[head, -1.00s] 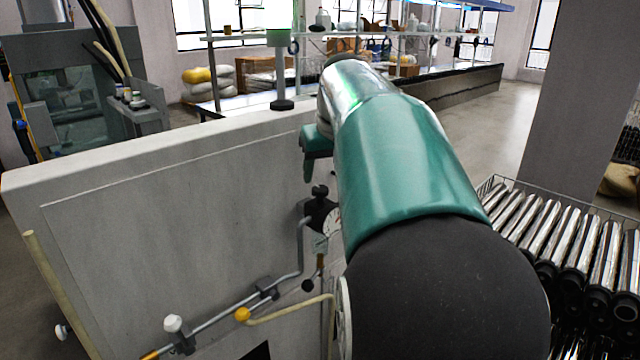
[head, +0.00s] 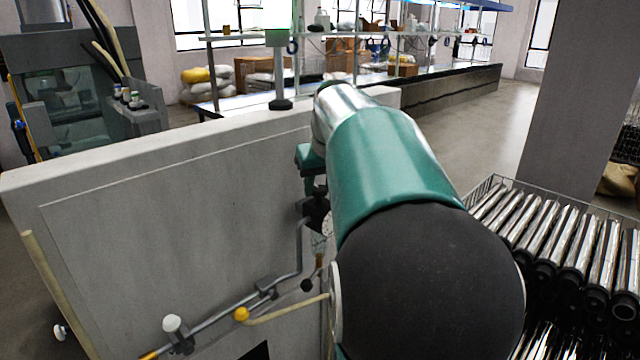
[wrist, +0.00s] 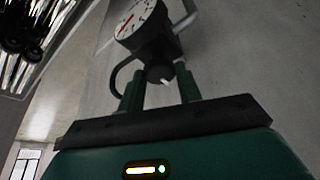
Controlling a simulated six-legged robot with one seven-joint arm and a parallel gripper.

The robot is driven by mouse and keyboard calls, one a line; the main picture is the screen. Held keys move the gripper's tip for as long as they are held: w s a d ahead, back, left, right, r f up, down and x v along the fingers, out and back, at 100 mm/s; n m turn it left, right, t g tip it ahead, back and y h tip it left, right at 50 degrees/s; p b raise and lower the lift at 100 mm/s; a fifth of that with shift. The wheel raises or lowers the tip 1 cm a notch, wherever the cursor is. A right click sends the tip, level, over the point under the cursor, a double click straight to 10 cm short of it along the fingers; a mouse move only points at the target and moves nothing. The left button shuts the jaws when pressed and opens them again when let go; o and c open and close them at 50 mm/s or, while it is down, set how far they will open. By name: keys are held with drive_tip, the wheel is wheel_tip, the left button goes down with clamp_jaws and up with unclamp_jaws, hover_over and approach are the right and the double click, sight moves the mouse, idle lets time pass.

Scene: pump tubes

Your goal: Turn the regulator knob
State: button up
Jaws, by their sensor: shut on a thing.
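The regulator is a dark body with a round white gauge (wrist: 138,18) on the pale wall panel, at the top of the wrist view. Its black knob (wrist: 157,62) faces my gripper (wrist: 157,78). The two green fingers stand on either side of the knob and are shut on it. A small pale tip shows between the fingers. In the head view the gauge (head: 327,226) shows partly beside my arm. My gripper (head: 311,182) is just above the regulator there, and my arm hides part of it.
A grey pipe (head: 225,308) with a white knob (head: 171,323) and a yellow knob (head: 241,314) runs along the panel (head: 180,220). A wire basket of shiny tubes (head: 555,235) stands at the right. A green-topped post (head: 280,70) rises behind the panel.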

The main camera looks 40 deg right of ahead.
drive_tip(key=shift+m, duration=0.4)
drive_tip(key=shift+w+a+m+g+h, duration=0.1)
drive_tip(key=shift+m+g+h, duration=0.35)
drive_tip(key=shift+m, duration=0.85)
drive_tip(key=shift+m+g+h, duration=0.25)
drive_tip(key=shift+m+h, duration=0.3)
drive_tip(key=shift+m, duration=0.75)
drive_tip(key=shift+r, duration=0.1)
drive_tip(key=o, duration=1)
drive_tip(key=shift+c, duration=0.2)
drive_tip(key=v, duration=1.3)
drive_tip(key=shift+r, duration=0.35)
drive_tip(key=shift+a, duration=0.15)
